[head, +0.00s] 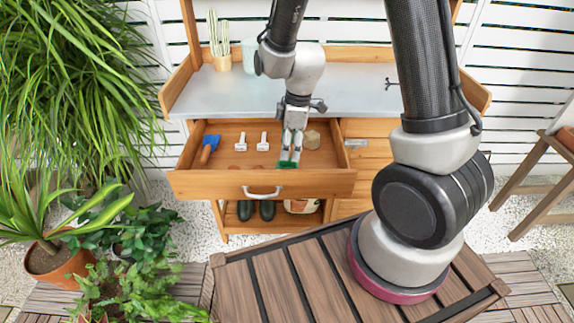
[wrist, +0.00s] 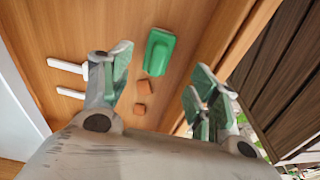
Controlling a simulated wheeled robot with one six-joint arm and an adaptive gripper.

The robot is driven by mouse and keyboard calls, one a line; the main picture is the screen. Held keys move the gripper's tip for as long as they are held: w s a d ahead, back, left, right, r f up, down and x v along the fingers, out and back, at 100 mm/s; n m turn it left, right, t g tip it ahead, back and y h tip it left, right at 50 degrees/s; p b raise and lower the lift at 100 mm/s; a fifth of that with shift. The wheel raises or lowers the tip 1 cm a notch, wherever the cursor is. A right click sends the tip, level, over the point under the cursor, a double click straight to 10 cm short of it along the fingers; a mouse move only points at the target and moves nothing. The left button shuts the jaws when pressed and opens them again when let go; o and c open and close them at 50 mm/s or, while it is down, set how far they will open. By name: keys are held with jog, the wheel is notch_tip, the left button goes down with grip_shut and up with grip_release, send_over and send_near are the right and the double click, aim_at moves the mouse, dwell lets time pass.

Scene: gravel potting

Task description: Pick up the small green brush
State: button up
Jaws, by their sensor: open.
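The small green brush (head: 288,165) lies in the open drawer (head: 262,182), close to its front wall. In the wrist view the brush (wrist: 158,52) shows as a green block beyond the gap between my fingers. My gripper (head: 291,153) points down into the drawer, just above and behind the brush. In the wrist view my gripper (wrist: 160,78) has its two fingers wide apart with nothing held between them. I cannot tell how high the fingertips are above the brush.
Two white tools (head: 252,143) and a blue tool with an orange-brown handle (head: 209,148) lie left in the drawer. Small orange-brown pieces (wrist: 142,98) lie near the brush. The drawer's front wall is close.

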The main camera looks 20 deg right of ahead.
aim_at(287, 164)
jog(key=f, duration=0.7)
jog(key=shift+w+a+f, duration=0.3)
jog(key=shift+a+f, duration=0.05)
jog(key=c, duration=1.1)
